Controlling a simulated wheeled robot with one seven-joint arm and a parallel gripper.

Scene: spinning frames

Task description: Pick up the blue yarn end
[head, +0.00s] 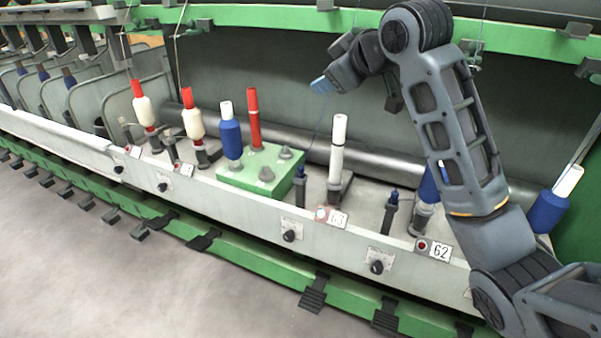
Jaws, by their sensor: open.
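My gripper (334,82) is at the upper middle, above the white empty tube and in front of the dark back panel. It is small and seen from the side, with a light blue tip at its left; it is open. A thin bluish strand (318,125) seems to hang below the tip; I cannot tell whether it touches the gripper. A blue yarn bobbin (231,139) stands upright on the green block. Another blue bobbin (427,188) is partly hidden behind my arm. A third blue bobbin (547,212) leans at the right. I cannot make out a loose yarn end for certain.
The green block (232,182) also carries a red tube (254,118) and grey pegs. A white tube (338,146) stands at station 63. Two cream bobbins with red tubes (193,123) stand left. A green rail (270,15) runs above; a pale front rail (230,200) runs below.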

